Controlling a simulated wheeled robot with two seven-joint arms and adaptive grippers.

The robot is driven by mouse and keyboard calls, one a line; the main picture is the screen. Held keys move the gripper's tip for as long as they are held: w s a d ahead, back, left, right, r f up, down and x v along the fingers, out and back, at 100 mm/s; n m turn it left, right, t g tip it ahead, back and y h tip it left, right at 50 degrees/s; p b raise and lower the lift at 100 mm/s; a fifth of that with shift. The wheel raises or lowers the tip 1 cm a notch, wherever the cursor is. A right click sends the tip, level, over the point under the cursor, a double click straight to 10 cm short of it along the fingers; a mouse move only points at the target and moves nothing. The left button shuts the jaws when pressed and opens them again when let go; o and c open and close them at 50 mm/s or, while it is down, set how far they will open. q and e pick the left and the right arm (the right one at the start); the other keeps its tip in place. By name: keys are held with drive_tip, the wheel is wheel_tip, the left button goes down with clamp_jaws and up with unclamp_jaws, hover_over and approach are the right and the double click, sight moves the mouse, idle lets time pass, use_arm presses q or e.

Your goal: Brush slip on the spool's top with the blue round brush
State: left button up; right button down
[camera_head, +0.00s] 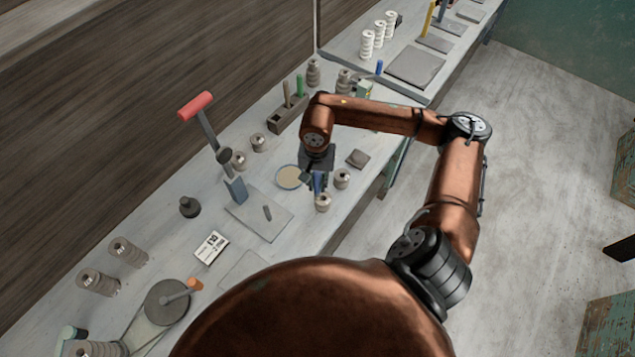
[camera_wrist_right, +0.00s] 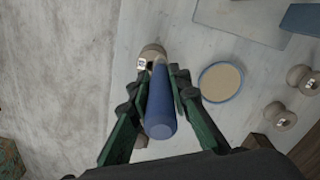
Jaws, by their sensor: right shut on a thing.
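My right gripper (camera_head: 319,180) is shut on the blue round brush (camera_wrist_right: 160,108), whose thick blue handle fills the space between the fingers in the wrist view. A pale spool (camera_wrist_right: 151,52) with a small label lies just past the brush's far end; the spool also shows below the gripper in the head view (camera_head: 323,203). The bristles are hidden, so I cannot tell whether they touch the spool's top. A round dish of cream slip (camera_wrist_right: 220,82) with a blue rim lies beside the brush; it also shows left of the gripper in the head view (camera_head: 289,177). My left gripper is out of view.
Another spool (camera_head: 342,178) stands close right of the gripper, near the bench edge. A grey sponge-like block (camera_head: 357,158) lies behind it. A grey slab (camera_head: 262,212) lies front left.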

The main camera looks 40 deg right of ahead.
drive_tip(key=shift+f+b, duration=0.35)
drive_tip(key=shift+b, duration=0.05)
idle(0.4)
drive_tip(key=shift+r, duration=0.35)
drive_tip(key=shift+s, duration=0.15)
drive_tip(key=shift+s+d, duration=0.35)
drive_tip(key=shift+s, duration=0.5)
drive_tip(key=shift+f+b, duration=0.35)
drive_tip(key=shift+b, duration=0.35)
idle(0.5)
drive_tip(key=shift+r, duration=0.35)
drive_tip(key=shift+d, duration=0.1)
drive_tip(key=shift+s+d+b, duration=0.3)
drive_tip(key=shift+d+b, duration=0.1)
drive_tip(key=shift+d, duration=0.5)
